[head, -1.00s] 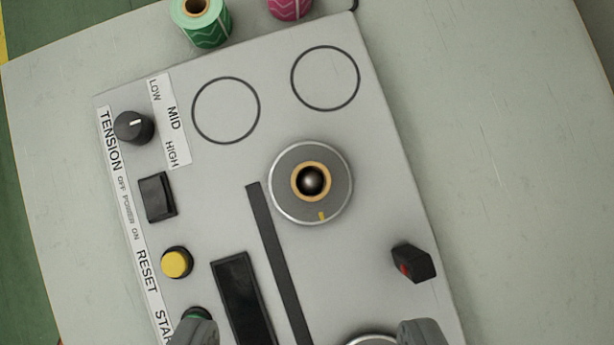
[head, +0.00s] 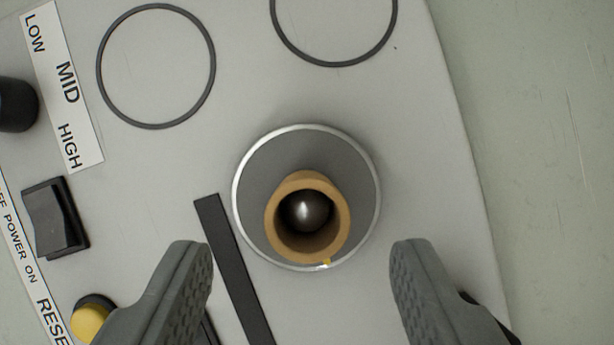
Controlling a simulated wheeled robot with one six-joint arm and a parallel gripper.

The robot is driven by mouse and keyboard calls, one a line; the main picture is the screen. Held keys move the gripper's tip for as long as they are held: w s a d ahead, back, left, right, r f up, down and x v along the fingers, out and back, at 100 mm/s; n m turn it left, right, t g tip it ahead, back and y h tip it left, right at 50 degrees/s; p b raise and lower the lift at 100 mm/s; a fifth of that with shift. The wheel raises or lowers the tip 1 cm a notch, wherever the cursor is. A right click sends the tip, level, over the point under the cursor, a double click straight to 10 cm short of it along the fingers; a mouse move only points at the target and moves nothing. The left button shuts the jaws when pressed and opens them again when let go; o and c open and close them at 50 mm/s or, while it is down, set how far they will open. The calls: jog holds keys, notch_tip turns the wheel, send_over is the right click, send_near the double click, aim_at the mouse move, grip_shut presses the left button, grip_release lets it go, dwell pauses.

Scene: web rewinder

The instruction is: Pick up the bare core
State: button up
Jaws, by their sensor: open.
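The bare core (head: 283,228) is a tan cardboard tube standing on a round grey spindle plate (head: 256,186) with a bright rim. The dark rounded tip of the spindle (head: 305,210) shows inside the core's hole. My gripper (head: 302,262) is open and empty. Its two grey padded fingers are spread wide, one at lower left and one at lower right of the core. Neither finger touches the core. A small yellow mark (head: 326,263) shows at the plate's lower edge.
The grey panel has two printed circles (head: 156,66) above the plate. A dark slot (head: 234,270) runs left of it. A black rocker switch (head: 54,217), a yellow button (head: 88,320) and a black knob (head: 15,105) lie at the left. The pale table (head: 540,130) at right is clear.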

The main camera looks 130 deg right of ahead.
aim_at(308, 212)
jog(key=x, duration=0.5)
jog(key=shift+d, duration=0.1)
jog(key=c, duration=1)
